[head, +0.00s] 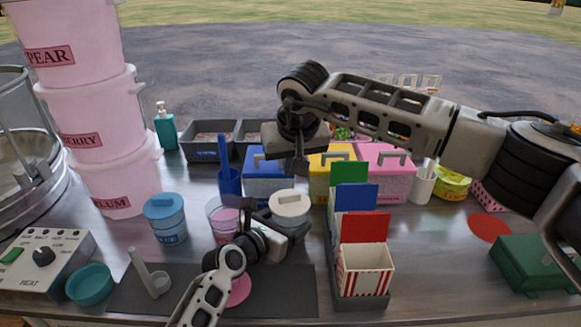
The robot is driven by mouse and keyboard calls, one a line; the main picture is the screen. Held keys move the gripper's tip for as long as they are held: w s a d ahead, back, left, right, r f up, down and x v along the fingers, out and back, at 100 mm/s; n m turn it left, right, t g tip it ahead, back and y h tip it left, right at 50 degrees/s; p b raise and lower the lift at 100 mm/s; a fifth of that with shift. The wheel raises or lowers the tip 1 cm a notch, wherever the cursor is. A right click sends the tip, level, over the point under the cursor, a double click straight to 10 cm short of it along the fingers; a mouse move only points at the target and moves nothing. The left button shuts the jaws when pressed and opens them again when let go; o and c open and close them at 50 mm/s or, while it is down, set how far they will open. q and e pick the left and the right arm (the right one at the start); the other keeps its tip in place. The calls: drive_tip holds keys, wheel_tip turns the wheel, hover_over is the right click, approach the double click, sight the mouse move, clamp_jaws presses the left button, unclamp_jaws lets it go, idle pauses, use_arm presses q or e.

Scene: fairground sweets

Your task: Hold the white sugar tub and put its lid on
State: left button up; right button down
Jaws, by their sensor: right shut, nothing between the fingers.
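The white sugar tub (291,222) stands in the middle of the counter, its body largely hidden by my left gripper. Its white lid (289,202), with a small raised grip, sits on top and looks level; I cannot tell whether it is fully pressed down. My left gripper (289,230) comes from the front and appears closed around the tub's body. My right gripper (301,168) hangs above and slightly behind the lid, pointing down, shut and empty, apart from the lid.
A blue lidded tub (166,220) and an open pink tub (222,218) stand left. A rack with a striped popcorn box (365,270) stands close on the right. Blue (268,185), yellow (322,186) and pink (385,183) boxes stand behind. A dark mat (290,290) lies in front.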

use_arm(q)
drive_tip(key=shift+f, duration=0.25)
use_arm(e)
drive_tip(key=shift+f, duration=0.3)
